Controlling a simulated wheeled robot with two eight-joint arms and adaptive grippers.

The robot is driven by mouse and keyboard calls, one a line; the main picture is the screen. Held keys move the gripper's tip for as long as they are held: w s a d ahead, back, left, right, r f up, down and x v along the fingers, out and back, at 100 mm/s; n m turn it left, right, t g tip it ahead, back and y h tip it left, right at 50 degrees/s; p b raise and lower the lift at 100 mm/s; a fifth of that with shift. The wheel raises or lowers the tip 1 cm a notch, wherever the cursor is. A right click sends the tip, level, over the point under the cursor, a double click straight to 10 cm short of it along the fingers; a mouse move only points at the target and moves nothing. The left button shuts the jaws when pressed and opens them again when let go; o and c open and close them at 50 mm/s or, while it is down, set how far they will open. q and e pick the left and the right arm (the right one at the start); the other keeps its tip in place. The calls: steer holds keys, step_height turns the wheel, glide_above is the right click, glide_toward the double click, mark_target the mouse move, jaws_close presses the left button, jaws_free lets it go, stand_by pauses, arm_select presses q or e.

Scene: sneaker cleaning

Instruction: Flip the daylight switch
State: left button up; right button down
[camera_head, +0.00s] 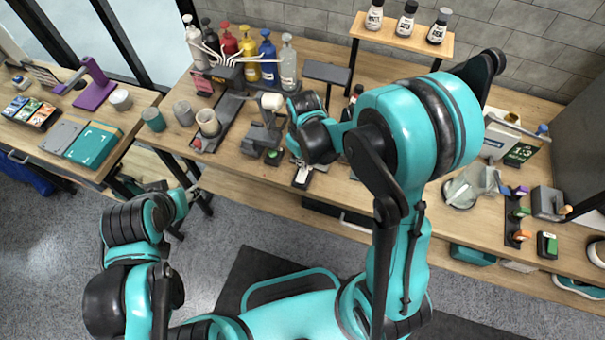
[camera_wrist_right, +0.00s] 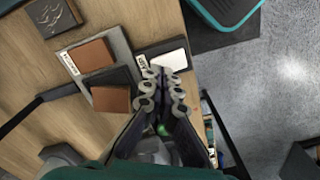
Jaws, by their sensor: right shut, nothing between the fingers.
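A small dark plate with a white rocker, which looks like the daylight switch (camera_wrist_right: 172,61), lies near the front table edge in the right wrist view. Its small white label is too small to read surely. In the head view the same plate (camera_head: 302,178) shows just below my right wrist. My right gripper (camera_wrist_right: 164,77) is shut and empty. Its fingertips overlap the plate's lower edge in the wrist view; I cannot tell whether they touch it. In the head view my right fingers are largely hidden by the wrist. My left gripper (camera_head: 191,192) is by the table's front edge, its fingers unclear.
Two brown squares on dark and grey plates (camera_wrist_right: 92,54) lie beside the switch. A green-topped button (camera_head: 273,156) and a grey device (camera_head: 262,138) stand to its left. Bottles (camera_head: 247,54) line the back. Floor (camera_wrist_right: 280,75) is open beyond the table edge.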

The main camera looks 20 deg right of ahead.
steer(key=shift+f+b, duration=1)
steer(key=shift+f, duration=0.1)
stand_by(0.4)
steer(key=shift+r+p, duration=2.6)
steer(key=shift+r, duration=0.95)
steer(key=shift+s+d+r, duration=0.1)
steer(key=shift+r, duration=0.15)
steer(key=s+d+r+m+t+b, duration=0.4)
steer(key=s+r+m+t+b, duration=0.1)
steer(key=s, duration=0.5)
steer(key=shift+d+r+t+b, duration=0.25)
steer(key=shift+r+t+b, duration=0.55)
steer(key=shift+t+b, duration=0.35)
